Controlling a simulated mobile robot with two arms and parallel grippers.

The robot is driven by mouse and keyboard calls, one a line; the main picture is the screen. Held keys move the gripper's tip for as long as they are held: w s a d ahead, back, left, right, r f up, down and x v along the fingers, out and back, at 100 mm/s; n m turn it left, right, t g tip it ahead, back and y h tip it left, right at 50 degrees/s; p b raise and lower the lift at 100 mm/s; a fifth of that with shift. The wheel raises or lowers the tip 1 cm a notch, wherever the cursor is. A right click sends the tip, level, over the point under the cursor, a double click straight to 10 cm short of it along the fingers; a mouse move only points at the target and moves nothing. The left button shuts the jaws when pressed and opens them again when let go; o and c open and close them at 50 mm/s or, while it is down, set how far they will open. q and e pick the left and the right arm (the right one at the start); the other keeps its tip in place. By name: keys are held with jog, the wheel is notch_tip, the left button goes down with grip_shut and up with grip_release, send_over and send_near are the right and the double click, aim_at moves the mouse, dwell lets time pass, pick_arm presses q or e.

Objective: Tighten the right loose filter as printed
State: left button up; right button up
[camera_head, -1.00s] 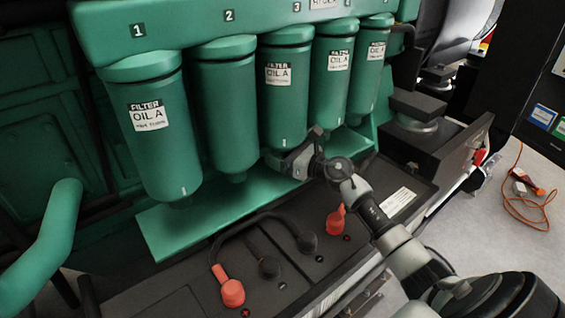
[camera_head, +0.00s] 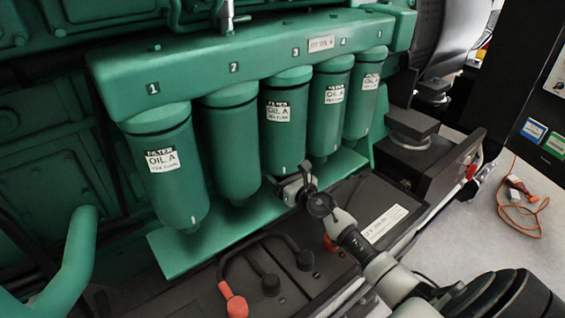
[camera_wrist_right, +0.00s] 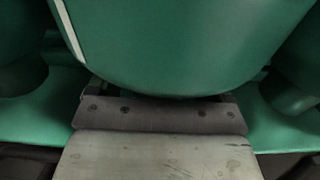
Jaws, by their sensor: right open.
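Several green filters hang in a row under a green header with number plates. The filter under plate 1 (camera_head: 168,190) and the one under plate 3 (camera_head: 286,145) carry white labels. The filter under plate 2 (camera_head: 232,150) shows no label. My right gripper (camera_head: 291,181) is open at the lower end of the filter under plate 3. In the right wrist view a green filter (camera_wrist_right: 180,45) fills the top, with a white vertical mark at left, close ahead of my gripper's palm (camera_wrist_right: 160,113). The fingertips are mostly hidden there; I cannot tell contact. My left gripper is out of view.
A green shelf (camera_head: 190,252) runs below the filters. In front is a black battery box with a red terminal cap (camera_head: 233,304) and cables. A green pipe (camera_head: 75,255) stands at left. An orange cord (camera_head: 520,222) lies on the open floor at right.

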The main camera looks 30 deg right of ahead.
jog(key=m+h+p, duration=0.1)
jog(key=h+p, duration=0.1)
jog(key=m+h+p, duration=0.1)
jog(key=h+p, duration=0.1)
jog(key=shift+r+m+p, duration=0.3)
jog(key=shift+m+g+h+p, duration=0.3)
jog(key=shift+m+h+p, duration=0.35)
jog(key=shift+h, duration=0.35)
pick_arm(q)
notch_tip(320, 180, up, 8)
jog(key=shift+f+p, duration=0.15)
jog(key=shift+p, duration=0.15)
pick_arm(e)
jog(key=shift+m+h, duration=0.35)
jog(key=shift+h, duration=0.25)
